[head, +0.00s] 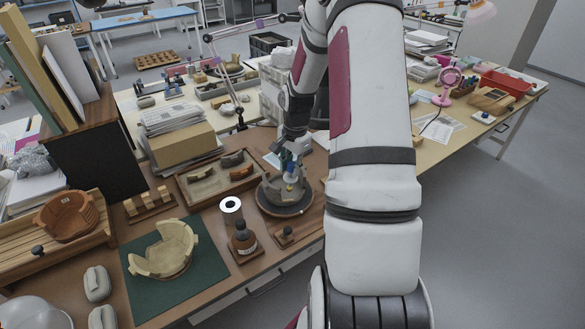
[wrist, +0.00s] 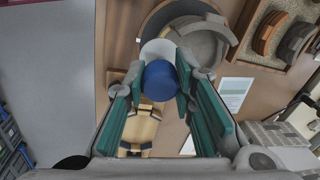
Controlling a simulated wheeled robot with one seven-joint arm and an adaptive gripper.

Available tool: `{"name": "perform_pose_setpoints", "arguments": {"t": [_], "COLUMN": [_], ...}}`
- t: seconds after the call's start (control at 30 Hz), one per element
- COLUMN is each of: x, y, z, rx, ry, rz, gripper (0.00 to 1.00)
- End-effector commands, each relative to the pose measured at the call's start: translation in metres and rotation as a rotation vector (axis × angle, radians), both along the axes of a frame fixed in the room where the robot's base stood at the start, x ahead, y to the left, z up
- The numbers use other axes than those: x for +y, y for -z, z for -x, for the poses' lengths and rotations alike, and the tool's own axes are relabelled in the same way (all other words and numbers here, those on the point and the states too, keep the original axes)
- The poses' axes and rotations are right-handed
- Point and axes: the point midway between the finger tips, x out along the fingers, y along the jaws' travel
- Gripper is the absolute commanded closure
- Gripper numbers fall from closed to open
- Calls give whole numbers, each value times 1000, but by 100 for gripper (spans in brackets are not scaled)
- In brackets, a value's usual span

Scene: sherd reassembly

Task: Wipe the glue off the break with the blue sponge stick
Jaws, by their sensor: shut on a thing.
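My gripper (head: 289,158) reaches down over the round turntable (head: 284,209) in the head view. Its fingers (wrist: 160,82) are shut on the blue sponge stick (wrist: 160,82), whose round blue end sits between the fingertips in the wrist view. A pale round part (wrist: 155,50) shows just beyond the blue end. A grey curved broken vessel (wrist: 206,43) stands on the turntable, close beside the stick. I cannot tell whether the sponge touches the break, and no glue can be made out.
A tray (head: 190,204) with sherds lies behind left of the turntable. A brown bottle (head: 243,240) and a white roll (head: 231,205) stand in front left. A beige broken bowl (head: 165,252) sits on a green mat (head: 195,283). A terracotta bowl (head: 68,215) is at far left.

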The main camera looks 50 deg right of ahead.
Motion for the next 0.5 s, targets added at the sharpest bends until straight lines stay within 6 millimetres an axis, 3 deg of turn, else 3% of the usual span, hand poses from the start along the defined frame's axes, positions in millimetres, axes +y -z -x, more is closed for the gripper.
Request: {"name": "perform_pose_setpoints", "arguments": {"t": [0.5], "x": [1], "y": [-20], "z": [4], "rx": [-1], "ry": [0], "rz": [0], "gripper": [92]}}
